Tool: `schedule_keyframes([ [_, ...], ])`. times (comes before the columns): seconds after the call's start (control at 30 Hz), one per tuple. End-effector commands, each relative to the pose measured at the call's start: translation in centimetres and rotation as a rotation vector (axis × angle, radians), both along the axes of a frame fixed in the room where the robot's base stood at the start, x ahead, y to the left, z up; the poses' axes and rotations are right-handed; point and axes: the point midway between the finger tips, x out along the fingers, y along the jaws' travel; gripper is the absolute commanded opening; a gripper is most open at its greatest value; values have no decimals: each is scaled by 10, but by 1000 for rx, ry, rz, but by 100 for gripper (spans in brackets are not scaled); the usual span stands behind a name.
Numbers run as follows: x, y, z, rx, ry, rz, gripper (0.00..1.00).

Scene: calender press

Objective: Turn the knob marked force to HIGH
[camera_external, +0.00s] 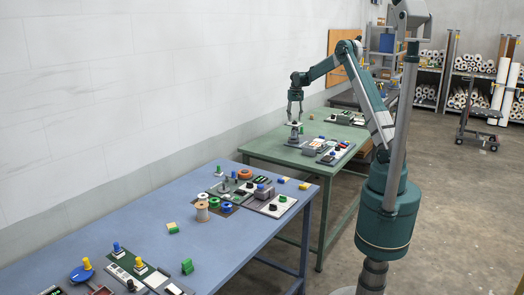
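My gripper (295,116) points down over the near left part of the green table (270,147). Its two fingers look a little apart, but whether they are on something is too small to tell. A small dark knob-like part (294,135) is right below the fingertips; I cannot tell if they touch it. A control panel (335,151) with dark and blue knobs lies to the right on the same table. Another panel (346,118) lies at the far end. No marking such as "force" or "HIGH" is readable, so I cannot tell which knob is the force knob.
A blue table (150,222) in front carries several panels, knobs, spools (202,212) and small coloured blocks. A grey wall (140,90) runs along the left. Shelves with rolls (470,95) and a cart (480,122) stand at the back right. The floor on the right is clear.

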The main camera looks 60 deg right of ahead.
Motion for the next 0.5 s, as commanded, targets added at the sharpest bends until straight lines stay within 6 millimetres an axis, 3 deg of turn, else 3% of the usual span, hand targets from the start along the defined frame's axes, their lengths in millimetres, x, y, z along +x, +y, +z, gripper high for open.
schedule_keyframes([
  [0.5,0,0,75,0,0,0,39],
])
